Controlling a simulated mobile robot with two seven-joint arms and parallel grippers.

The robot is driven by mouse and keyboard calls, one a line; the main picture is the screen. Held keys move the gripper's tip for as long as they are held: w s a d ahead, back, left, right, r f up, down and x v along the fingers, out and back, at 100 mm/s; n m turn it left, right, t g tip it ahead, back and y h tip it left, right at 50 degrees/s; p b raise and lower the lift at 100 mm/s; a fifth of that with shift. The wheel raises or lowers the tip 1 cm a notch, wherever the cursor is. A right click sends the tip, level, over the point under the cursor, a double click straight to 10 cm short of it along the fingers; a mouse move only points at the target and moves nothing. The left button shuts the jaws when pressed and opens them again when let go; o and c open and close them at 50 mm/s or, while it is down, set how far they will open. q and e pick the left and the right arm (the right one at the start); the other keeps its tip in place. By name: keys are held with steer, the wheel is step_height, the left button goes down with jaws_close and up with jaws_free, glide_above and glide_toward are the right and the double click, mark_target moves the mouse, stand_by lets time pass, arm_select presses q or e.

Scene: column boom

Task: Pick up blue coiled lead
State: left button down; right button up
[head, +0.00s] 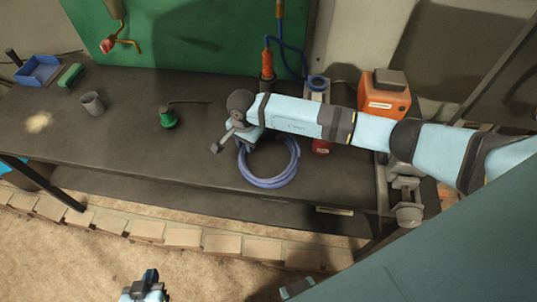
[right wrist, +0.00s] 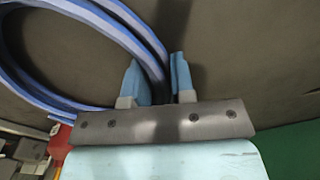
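The blue coiled lead (head: 270,182) lies in a ring on the dark workbench in the head view. Its strands also fill the upper left of the right wrist view (right wrist: 95,22). My right gripper (head: 238,142) reaches over the bench to the coil's upper left edge. In the right wrist view my right gripper (right wrist: 160,75) has its two light blue fingers on either side of the strands. Whether the fingers press on them is unclear. My left gripper (head: 145,288) is low at the bottom edge of the head view, away from the bench, its fingers too small to read.
An orange box (head: 384,98) stands right of the coil, behind my right arm. A red object (head: 321,146) shows just below that arm. A green-based item (head: 168,117), grey cup (head: 92,104) and blue tray (head: 38,71) stand left. The bench's front left (head: 110,150) is clear.

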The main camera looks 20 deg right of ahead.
jaws_close()
